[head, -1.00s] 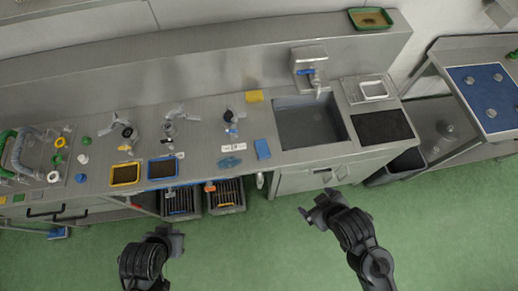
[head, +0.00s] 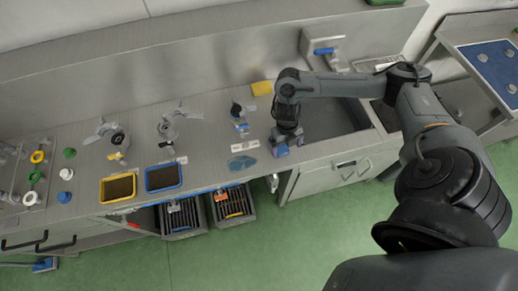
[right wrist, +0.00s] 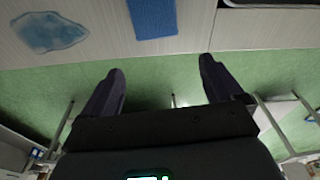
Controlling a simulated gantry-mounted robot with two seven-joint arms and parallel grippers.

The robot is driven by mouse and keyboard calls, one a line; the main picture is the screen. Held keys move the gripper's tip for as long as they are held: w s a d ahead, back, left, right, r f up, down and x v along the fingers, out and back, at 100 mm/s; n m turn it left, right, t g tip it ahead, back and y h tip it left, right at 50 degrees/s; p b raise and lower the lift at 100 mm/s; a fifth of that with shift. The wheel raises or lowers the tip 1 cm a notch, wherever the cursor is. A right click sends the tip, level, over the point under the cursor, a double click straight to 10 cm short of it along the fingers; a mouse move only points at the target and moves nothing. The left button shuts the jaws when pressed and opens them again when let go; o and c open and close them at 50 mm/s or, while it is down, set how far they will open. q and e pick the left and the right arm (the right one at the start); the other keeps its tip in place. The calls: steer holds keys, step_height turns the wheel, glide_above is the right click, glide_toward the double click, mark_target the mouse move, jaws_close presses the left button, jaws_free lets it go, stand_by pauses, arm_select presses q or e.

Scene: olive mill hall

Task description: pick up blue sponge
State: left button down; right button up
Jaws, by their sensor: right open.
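The blue sponge (right wrist: 153,18) lies on the steel counter near its front edge, cut off by the top of the right wrist view. In the head view it is mostly hidden behind my right gripper (head: 284,143), with a bit of blue showing below the gripper. My right gripper is open and empty. In the right wrist view its two fingers (right wrist: 161,68) stand apart, and the sponge shows beyond the fingertips, roughly in line with the gap and not between them. My left gripper is not in view.
A flat pale blue patch (head: 241,163) lies left of the sponge. A yellow sponge (head: 262,88) is further back. The sink (head: 330,122) is to the right, partly behind my arm. Yellow (head: 118,188) and blue (head: 163,177) trays stand along the front edge at left.

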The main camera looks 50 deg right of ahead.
steer(key=shift+t+h, duration=0.3)
steer(key=shift+t, duration=0.3)
steer(key=w+d, duration=0.1)
steer(key=w+d+r, duration=0.1)
steer(key=w, duration=0.1)
steer(key=w+d+r+b, duration=0.1)
steer(key=shift+w+d+r, duration=0.15)
steer(key=shift+d, duration=0.15)
steer(key=shift+w+f, duration=0.15)
steer(key=shift+f, duration=0.1)
step_height(320, 180, down, 4)
steer(key=shift+a+f, duration=0.25)
steer(key=shift+f, duration=2.55)
steer(key=shift+c, duration=0.2)
steer(key=c, duration=1)
